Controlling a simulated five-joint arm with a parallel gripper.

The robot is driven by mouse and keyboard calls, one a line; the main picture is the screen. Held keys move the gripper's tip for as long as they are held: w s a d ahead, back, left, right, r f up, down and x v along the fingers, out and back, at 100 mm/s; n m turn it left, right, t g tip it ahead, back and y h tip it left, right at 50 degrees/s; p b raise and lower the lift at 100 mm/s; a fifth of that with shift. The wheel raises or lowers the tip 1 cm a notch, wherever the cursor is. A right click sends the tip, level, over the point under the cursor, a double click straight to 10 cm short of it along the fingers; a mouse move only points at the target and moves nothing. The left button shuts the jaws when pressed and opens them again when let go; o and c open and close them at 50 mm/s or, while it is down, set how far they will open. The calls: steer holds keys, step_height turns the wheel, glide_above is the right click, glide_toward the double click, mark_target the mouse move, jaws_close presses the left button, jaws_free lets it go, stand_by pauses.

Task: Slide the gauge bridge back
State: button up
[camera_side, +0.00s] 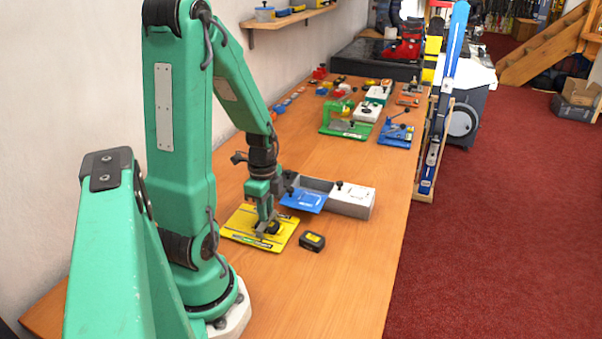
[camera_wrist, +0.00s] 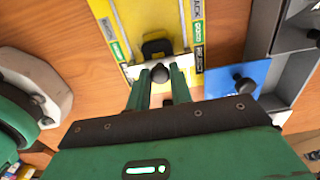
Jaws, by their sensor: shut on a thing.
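A yellow gauge plate (camera_side: 240,226) lies on the bench below my gripper (camera_side: 267,226). My gripper (camera_wrist: 159,84) is shut on the knob, one finger on each side. A black block (camera_wrist: 157,47) lies on the plate just beyond the bridge in the wrist view. In the side view my fingers hide much of the bridge.
A small black box (camera_side: 312,241) lies on the bench beside the plate. A grey tray (camera_side: 352,208) with a white lid and a blue plate (camera_side: 303,200) stand close behind. Coloured fixtures stand farther back. The bench's front right is clear.

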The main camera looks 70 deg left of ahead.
steer(key=shift+s+a, duration=2.05)
steer(key=shift+a, duration=0.15)
steer(key=o, duration=0.4)
steer(key=shift+d+r, duration=0.1)
steer(key=shift+r, duration=0.05)
steer(key=shift+r, duration=2.9)
steer(key=shift+r, duration=0.15)
steer(key=shift+r, duration=1.85)
